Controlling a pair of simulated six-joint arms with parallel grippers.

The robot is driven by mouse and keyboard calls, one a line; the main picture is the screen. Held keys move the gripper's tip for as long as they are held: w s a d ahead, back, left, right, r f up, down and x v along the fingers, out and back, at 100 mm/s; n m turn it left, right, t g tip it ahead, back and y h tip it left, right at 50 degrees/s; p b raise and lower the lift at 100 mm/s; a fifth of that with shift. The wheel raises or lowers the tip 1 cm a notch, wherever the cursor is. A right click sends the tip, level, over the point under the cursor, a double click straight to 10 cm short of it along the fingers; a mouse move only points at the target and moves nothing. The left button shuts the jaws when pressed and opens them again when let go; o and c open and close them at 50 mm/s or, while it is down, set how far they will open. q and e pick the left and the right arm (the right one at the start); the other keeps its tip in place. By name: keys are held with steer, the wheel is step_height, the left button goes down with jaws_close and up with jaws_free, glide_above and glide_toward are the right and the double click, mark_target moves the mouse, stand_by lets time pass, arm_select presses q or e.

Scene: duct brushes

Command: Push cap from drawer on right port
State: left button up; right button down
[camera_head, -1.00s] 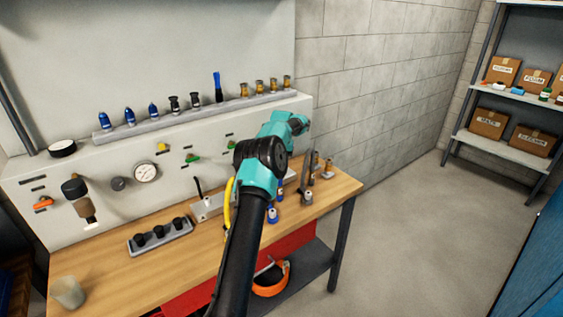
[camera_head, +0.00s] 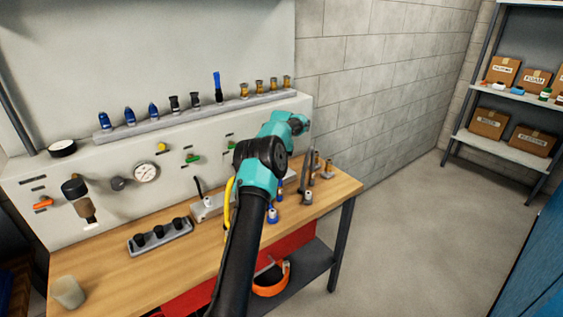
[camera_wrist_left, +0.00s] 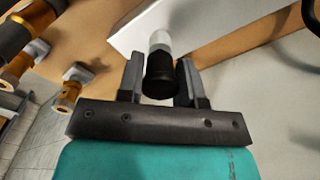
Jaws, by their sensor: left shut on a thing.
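My left gripper (camera_wrist_left: 160,82) is shut on a black cap (camera_wrist_left: 160,76) in the left wrist view. The cap sits between the two grey fingers. A pale port stub (camera_wrist_left: 160,42) lies directly beyond it in line and seems to meet it; I cannot tell how far the cap is on. The stub stands beside a white block (camera_wrist_left: 135,30). In the head view the white port block (camera_head: 210,207) is on the bench, its right part hidden by my arm. The cap and fingertips cannot be made out there. A red drawer (camera_head: 295,241) is under the bench top.
A grey rack (camera_head: 161,239) with black caps stands on the wooden bench (camera_head: 120,272). Brass fittings (camera_head: 327,168) stand at the bench's right end, also close by in the left wrist view (camera_wrist_left: 70,92). A cup (camera_head: 68,292) stands at the front left.

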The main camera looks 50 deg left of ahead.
arm_select(q)
steer(key=shift+f, duration=0.5)
steer(key=o, duration=1)
steer(key=shift+r, duration=0.1)
step_height(320, 180, up, 12)
steer(key=shift+f, duration=0.1)
stand_by(0.5)
